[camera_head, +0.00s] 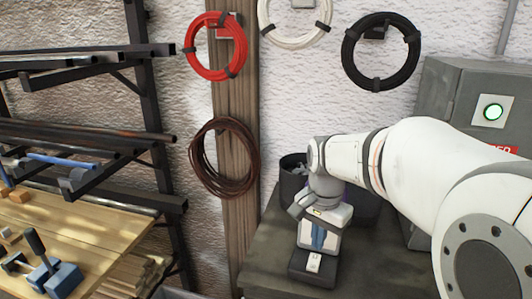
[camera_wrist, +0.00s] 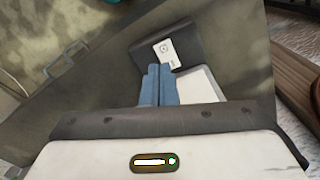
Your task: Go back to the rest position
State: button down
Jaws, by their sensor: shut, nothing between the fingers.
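My white arm reaches in from the right in the head view, its wrist bent down over a dark grey bench top. My gripper (camera_head: 317,240) points down with its blue fingers together and nothing between them. The blue fingers (camera_wrist: 159,84) also show closed side by side in the wrist view. A small dark block with a white label (camera_head: 313,264) is on the bench just beyond the fingertips; it also shows in the wrist view (camera_wrist: 185,44). I cannot tell whether the fingertips touch it.
A dark round container (camera_head: 291,180) stands behind my wrist. A grey cabinet with a green light (camera_head: 455,85) is at the right. Red (camera_head: 192,60), white and black coils hang on the wall, with a brown coil (camera_head: 194,160) below. A rack and wooden workbench (camera_head: 110,240) are left.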

jog(key=s+f+n+t, duration=0.1)
jog(key=s+n+t, duration=0.2)
jog(key=s+n, duration=0.5)
jog(key=s, duration=0.5)
jog(key=shift+s+d+f+n, duration=0.15)
jog(key=shift+d+f+n, duration=0.1)
jog(key=shift+n, duration=0.15)
jog(key=c, duration=2.1)
grip_release()
